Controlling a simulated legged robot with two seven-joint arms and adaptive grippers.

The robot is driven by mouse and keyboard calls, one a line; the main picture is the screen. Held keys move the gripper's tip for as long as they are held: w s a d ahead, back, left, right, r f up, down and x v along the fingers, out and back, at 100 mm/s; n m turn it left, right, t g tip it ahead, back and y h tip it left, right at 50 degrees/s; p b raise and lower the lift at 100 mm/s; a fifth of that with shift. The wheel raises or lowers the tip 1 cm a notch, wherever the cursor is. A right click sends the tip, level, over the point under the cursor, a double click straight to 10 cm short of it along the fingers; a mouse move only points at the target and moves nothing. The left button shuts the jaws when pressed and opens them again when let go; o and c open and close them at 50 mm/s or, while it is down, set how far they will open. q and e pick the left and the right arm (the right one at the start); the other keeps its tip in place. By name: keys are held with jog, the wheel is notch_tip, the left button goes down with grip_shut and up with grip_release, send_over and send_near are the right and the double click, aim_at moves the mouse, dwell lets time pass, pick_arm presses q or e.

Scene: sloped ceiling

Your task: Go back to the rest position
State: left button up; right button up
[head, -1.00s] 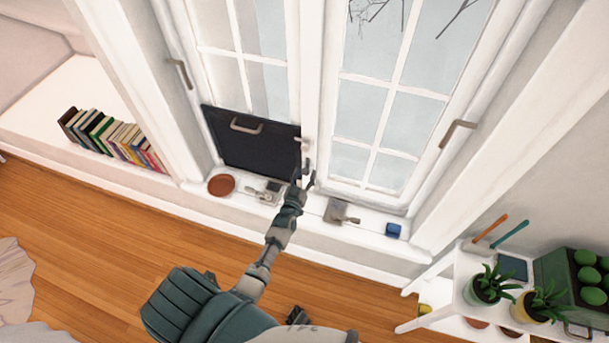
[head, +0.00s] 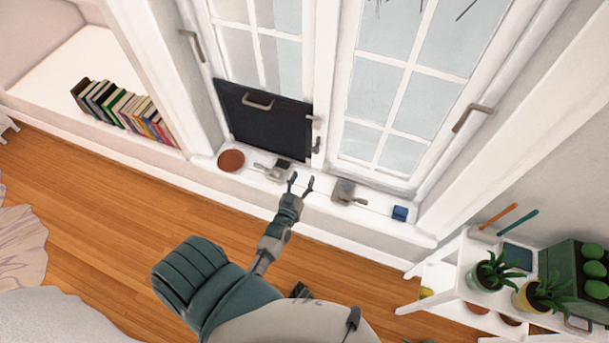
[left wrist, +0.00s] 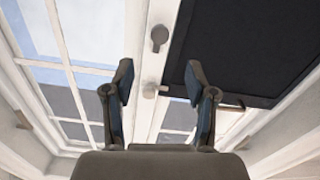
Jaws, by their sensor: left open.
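My left gripper (head: 301,184) is open and empty in front of the window sill, below the window's middle post. In the left wrist view its two fingers (left wrist: 160,90) stand apart with nothing between them, facing the window and a dark panel (left wrist: 245,45). The dark panel (head: 262,122) with a handle leans at the lower left window pane in the head view. My right gripper does not show clearly in either view.
The white sill holds a brown round dish (head: 231,160), a grey metal piece (head: 344,191) and a blue block (head: 400,213). Books (head: 125,110) stand at the left. A white shelf (head: 462,262) with potted plants is at the right.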

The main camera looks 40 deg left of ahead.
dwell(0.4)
pick_arm(q)
jog(key=s+d+f+m+g+h, duration=0.2)
jog(key=s+d+f+g, duration=0.15)
jog(key=f, duration=0.65)
jog(key=s+d+f+m+g+h, duration=0.25)
jog(key=s+d+f, duration=0.25)
jog(key=f, duration=0.4)
jog(key=s+d+f+m+g, duration=0.1)
jog(key=s+f+g, duration=0.4)
jog(key=s, duration=0.6)
jog(key=s+d+f+m+g, duration=0.1)
jog(key=s+f+g, duration=0.4)
jog(key=s+f, duration=0.5)
jog(key=shift+s+d+f, duration=0.2)
jog(key=shift+s+f, duration=0.05)
jog(key=shift+s, duration=0.7)
jog(key=shift+w, duration=0.1)
